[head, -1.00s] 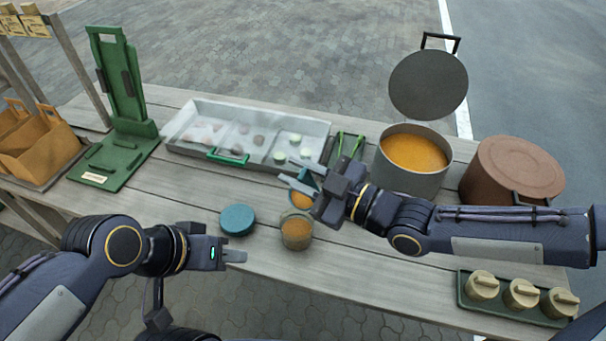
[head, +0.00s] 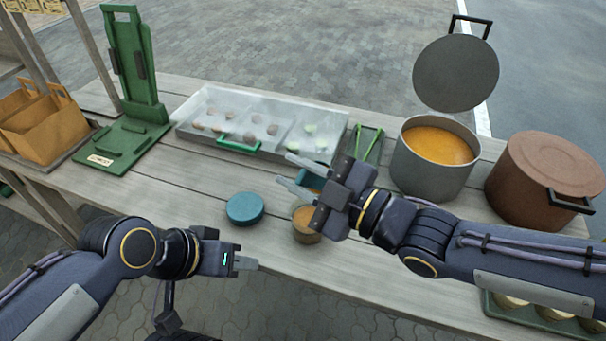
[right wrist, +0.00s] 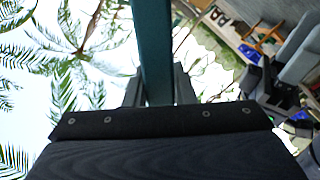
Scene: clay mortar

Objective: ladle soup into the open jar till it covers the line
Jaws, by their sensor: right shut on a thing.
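My right gripper (head: 298,175) is shut on the teal ladle (head: 313,176), whose handle (right wrist: 153,50) runs between the fingers in the right wrist view. The ladle's bowl is mostly hidden behind the gripper. The open jar (head: 305,236) stands on the table just below the right gripper, with orange soup in it; the gripper covers part of it, and I cannot make out its line. The grey pot (head: 425,178) of orange soup (head: 440,145) stands open at the back right. My left gripper (head: 247,263) is low, left of the jar; its finger opening cannot be made out.
A teal lid (head: 244,208) lies left of the jar. A clear-topped tray (head: 185,128) and a green stand (head: 137,90) are behind. A green rack (head: 368,145) is beside the pot. A brown pot (head: 545,170) and a tray of jars (head: 490,305) are at right.

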